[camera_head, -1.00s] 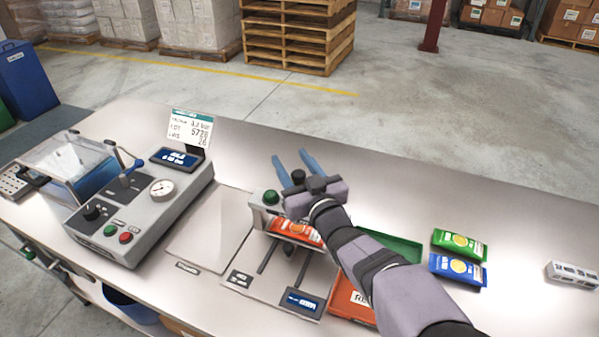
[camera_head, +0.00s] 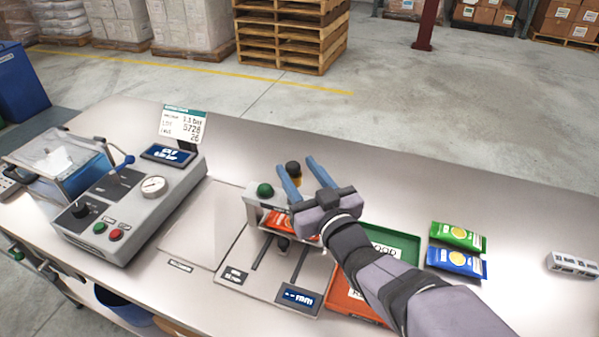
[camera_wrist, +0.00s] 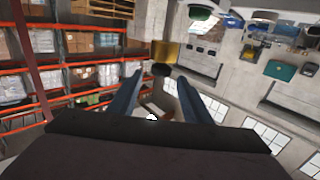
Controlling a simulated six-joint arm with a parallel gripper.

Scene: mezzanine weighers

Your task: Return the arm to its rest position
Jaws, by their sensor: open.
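My gripper (camera_head: 301,172) is raised over the bench, behind and above the weighing fixture. Its two blue fingers are spread apart with nothing held between them. The fingers also show in the wrist view (camera_wrist: 160,100), apart and empty, with shelving and windows beyond. My arm comes in from the lower right and covers part of the trays. An orange packet (camera_head: 279,222) lies in the fixture with the green button (camera_head: 265,190), partly hidden by my gripper.
A grey machine with a gauge (camera_head: 153,187) stands at the left with a sign (camera_head: 182,124). A green tray (camera_head: 408,235) and an orange tray (camera_head: 350,303) lie right of the fixture. Green (camera_head: 459,236) and blue packets (camera_head: 456,262) lie further right. The bench's back right is clear.

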